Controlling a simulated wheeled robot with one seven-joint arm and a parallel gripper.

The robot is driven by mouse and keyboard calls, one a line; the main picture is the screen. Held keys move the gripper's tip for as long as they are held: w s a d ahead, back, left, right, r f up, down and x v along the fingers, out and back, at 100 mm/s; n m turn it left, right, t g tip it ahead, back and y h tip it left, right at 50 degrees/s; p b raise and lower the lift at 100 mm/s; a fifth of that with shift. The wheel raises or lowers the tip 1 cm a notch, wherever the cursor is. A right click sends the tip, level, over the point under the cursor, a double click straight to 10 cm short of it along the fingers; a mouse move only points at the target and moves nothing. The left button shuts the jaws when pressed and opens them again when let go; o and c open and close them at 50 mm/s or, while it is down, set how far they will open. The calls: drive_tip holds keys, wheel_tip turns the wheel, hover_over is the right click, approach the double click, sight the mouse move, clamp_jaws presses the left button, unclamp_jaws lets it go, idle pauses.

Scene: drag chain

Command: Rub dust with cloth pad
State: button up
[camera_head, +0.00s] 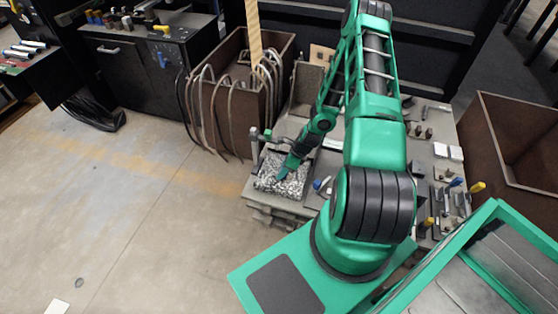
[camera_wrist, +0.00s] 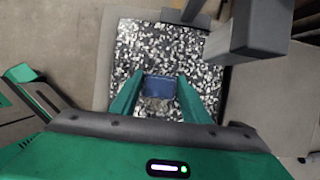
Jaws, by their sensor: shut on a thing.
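My gripper (camera_head: 284,172) reaches down over a square patch of black and white speckled bits (camera_head: 268,181) at the left front corner of the workbench. In the wrist view my gripper (camera_wrist: 160,84) is shut on a small dark blue cloth pad (camera_wrist: 158,90). The pad lies between the fingertips, over the middle of the speckled patch (camera_wrist: 140,40). Bits surround the pad on all sides, with a paler, sandy area just below it. I cannot tell whether the pad touches the surface. The pad is not clearly visible in the head view.
A dark grey upright block (camera_wrist: 252,28) stands beside the patch at upper right in the wrist view. Tools and small parts (camera_head: 455,195) fill the bench's right side. Another rusty bin (camera_head: 490,145) stands at right. Open floor (camera_head: 140,220) lies left.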

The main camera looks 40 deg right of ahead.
drive_tip(key=shift+r, duration=3.8)
